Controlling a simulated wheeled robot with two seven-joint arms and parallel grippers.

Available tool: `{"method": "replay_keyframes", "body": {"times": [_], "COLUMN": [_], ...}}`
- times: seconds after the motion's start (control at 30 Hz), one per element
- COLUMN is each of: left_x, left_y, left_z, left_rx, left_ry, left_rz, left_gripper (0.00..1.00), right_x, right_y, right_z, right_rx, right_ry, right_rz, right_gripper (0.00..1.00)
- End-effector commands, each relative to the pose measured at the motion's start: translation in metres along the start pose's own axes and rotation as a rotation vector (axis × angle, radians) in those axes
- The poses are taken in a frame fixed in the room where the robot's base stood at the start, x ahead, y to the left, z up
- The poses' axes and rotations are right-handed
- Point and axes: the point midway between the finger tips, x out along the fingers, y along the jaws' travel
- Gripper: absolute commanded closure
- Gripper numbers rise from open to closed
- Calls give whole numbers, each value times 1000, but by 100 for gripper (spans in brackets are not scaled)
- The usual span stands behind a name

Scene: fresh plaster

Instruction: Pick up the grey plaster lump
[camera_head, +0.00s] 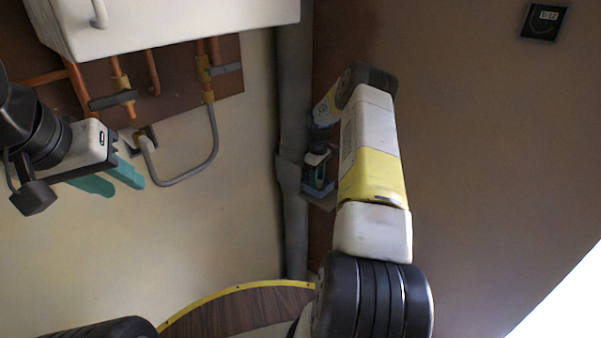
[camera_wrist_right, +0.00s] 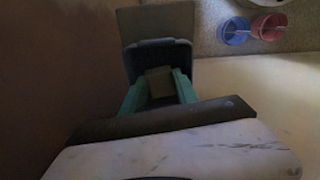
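A dull grey-brown block, which looks like the plaster lump (camera_wrist_right: 158,80), sits at the mouth of a dark grey open container (camera_wrist_right: 150,52) in the right wrist view. The teal fingers of my right gripper (camera_wrist_right: 159,88) stand on either side of it. I cannot tell whether they touch or grip it. In the head view my right gripper (camera_head: 319,176) is small and partly hidden, pointing down at the container by the grey column. My left gripper (camera_head: 127,187) is open and empty at the left, its teal fingers apart.
A grey column (camera_head: 294,130) runs beside the container. Pipes with valves (camera_head: 118,92) and a white cabinet (camera_head: 170,20) are at upper left. A red bucket (camera_wrist_right: 268,26) and a blue bucket (camera_wrist_right: 235,32) stand at the right wrist view's upper right.

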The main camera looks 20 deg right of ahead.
Motion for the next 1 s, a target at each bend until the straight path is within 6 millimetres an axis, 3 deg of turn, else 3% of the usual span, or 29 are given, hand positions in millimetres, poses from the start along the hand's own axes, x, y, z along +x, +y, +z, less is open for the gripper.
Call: {"method": "replay_keyframes", "body": {"times": [0.03, 0.13, 0.53, 0.77, 1.0], "left_x": [0, 0, 0, 0, 0], "left_y": [0, 0, 0, 0, 0], "left_z": [0, 0, 0, 0, 0], "left_rx": [0, 0, 0, 0, 0], "left_ry": [0, 0, 0, 0, 0], "left_rz": [0, 0, 0, 0, 0], "left_gripper": [64, 64, 64, 64, 64], "right_x": [0, 0, -6, -35, -40], "right_y": [0, 0, 0, 1, -33], "right_z": [0, 0, 0, -1, 17], "right_rx": [0, 0, -1, -1, -3], "right_ry": [0, 0, 0, 2, -1], "right_rz": [0, 0, 2, 3, 0], "right_gripper": [80, 100, 100, 100, 100]}}
